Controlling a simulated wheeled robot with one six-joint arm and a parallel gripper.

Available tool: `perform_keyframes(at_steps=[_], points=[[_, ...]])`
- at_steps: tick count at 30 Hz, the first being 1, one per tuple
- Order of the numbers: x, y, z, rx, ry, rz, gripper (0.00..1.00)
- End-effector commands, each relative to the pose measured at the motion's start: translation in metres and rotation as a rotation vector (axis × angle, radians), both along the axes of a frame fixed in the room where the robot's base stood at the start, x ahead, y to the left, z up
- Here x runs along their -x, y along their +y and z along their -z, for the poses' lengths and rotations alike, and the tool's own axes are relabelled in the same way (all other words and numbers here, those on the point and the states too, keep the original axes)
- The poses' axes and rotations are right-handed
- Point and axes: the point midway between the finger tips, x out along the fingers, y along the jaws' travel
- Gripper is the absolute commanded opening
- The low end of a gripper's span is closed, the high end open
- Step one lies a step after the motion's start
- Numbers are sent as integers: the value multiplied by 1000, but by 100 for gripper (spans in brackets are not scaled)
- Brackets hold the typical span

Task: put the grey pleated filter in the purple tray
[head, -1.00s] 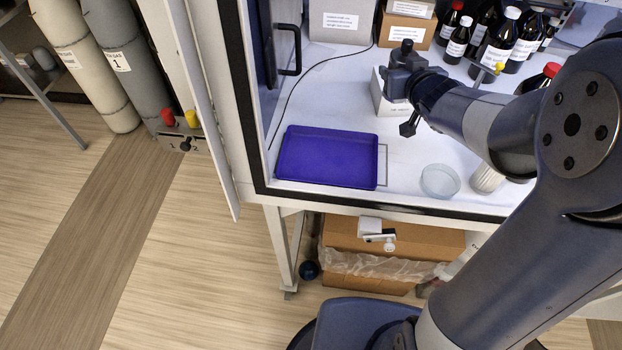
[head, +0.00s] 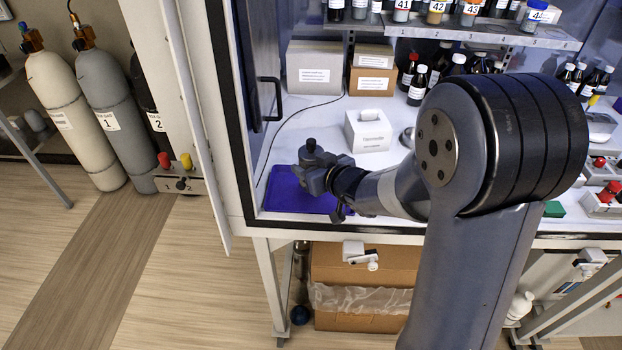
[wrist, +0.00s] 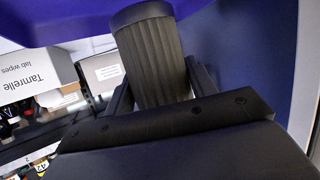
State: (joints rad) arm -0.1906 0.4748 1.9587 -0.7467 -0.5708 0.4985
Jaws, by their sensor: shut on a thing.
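The grey pleated filter (wrist: 158,62) is a ribbed cylinder with a smooth end cap. It is between the two fingers of my gripper (wrist: 160,88), which is shut on it. The purple tray (wrist: 70,22) fills the upper part of the wrist view, just beyond the filter's capped end; I cannot tell whether they touch. In the head view my gripper (head: 318,172) is above the purple tray (head: 285,200) and covers much of it.
A white lab wipes box (head: 368,131) stands behind and right of the tray. Cardboard boxes (head: 372,70) and dark bottles (head: 418,85) stand farther back. The cabinet's left frame (head: 240,130) rises close to the tray. The bench (head: 300,125) behind the tray is mostly clear, with a thin cable across it.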

Motion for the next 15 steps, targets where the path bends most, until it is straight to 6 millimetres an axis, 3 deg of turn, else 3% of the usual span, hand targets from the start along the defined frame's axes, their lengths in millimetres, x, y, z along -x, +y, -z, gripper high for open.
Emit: perform_keyframes(at_steps=[6,15], points=[[0,0,30,0,4,2,27],[0,0,32,0,0,1,27]])
